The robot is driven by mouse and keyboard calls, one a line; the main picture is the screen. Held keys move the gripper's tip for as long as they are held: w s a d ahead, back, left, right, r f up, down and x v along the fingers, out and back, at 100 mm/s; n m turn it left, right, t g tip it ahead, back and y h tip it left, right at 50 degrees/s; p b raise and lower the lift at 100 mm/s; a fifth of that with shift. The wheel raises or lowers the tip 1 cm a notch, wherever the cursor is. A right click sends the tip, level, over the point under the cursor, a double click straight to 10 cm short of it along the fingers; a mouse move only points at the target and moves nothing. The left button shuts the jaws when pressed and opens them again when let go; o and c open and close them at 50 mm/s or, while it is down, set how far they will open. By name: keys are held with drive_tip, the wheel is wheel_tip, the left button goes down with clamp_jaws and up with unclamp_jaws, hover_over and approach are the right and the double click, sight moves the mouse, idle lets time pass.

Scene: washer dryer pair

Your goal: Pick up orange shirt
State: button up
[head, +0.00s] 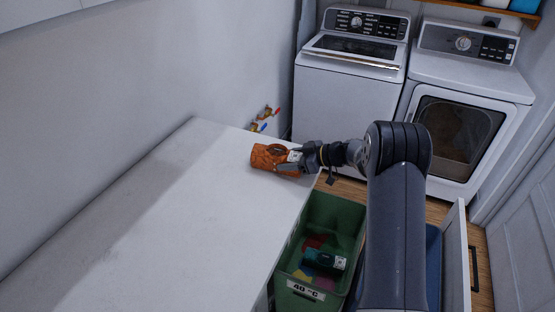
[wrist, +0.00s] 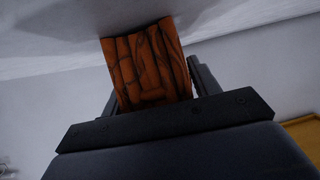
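The orange shirt (head: 272,158), folded with dark markings, rests on the white tabletop (head: 170,220) near its right edge. My gripper (head: 292,161) is at the shirt's right end. In the wrist view the shirt (wrist: 147,65) lies between the two fingers of my gripper (wrist: 155,88). The fingers are spread wide, one on each side of it. Whether they touch the cloth is hard to tell. Part of the shirt is hidden behind my gripper.
A green bin (head: 340,215) labelled 40 °C, holding several coloured cloths, stands below the table's right edge. A blue bin (head: 434,265) is beside it. A white washer (head: 350,90) and dryer (head: 465,100) stand behind. The rest of the tabletop is clear.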

drive_tip(key=c, duration=0.7)
drive_tip(key=shift+r, duration=0.15)
